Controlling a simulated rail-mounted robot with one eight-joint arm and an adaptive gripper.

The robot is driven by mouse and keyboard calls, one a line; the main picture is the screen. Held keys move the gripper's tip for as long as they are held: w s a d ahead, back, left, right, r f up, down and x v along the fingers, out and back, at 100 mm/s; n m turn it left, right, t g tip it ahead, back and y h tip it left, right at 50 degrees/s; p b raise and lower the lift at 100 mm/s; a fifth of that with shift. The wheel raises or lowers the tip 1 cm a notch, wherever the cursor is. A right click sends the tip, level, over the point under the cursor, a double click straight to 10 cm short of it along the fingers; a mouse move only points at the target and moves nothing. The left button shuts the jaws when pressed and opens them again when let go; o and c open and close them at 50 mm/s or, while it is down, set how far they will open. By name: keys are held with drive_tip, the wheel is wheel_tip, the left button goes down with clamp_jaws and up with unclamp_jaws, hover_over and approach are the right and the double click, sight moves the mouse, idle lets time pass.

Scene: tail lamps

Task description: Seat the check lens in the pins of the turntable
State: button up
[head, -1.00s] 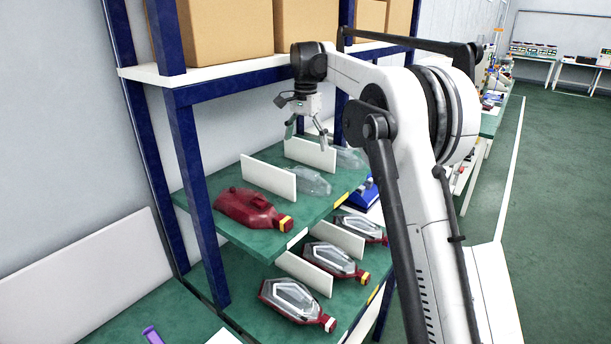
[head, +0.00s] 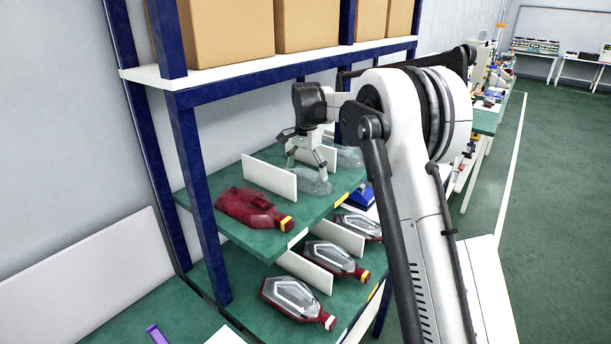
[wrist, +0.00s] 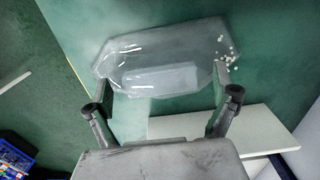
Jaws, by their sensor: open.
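A clear lens (head: 315,187) lies on the upper green shelf between two white dividers. My gripper (head: 307,170) points down over it with its fingers apart. In the wrist view the same clear lens (wrist: 150,58) spans most of the upper picture, with small white dots at its right end. The fingertips of my gripper (wrist: 164,80) show at the lens's near edge, left and right; I cannot tell whether they touch it. A second clear lens (head: 348,157) lies farther back, partly hidden. I cannot tell which is the check lens. No turntable with pins is recognisable.
A red housing (head: 252,210) lies left of a white divider (head: 269,178) on the upper shelf. Lamps with clear lenses (head: 293,296) lie between dividers on the lower shelf. A blue post (head: 196,190) and a white shelf with cardboard boxes (head: 226,27) frame the space above.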

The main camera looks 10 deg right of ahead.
drive_tip(key=shift+c, duration=0.2)
drive_tip(key=c, duration=1.3)
drive_tip(key=shift+o, duration=0.2)
drive_tip(key=shift+r, duration=0.1)
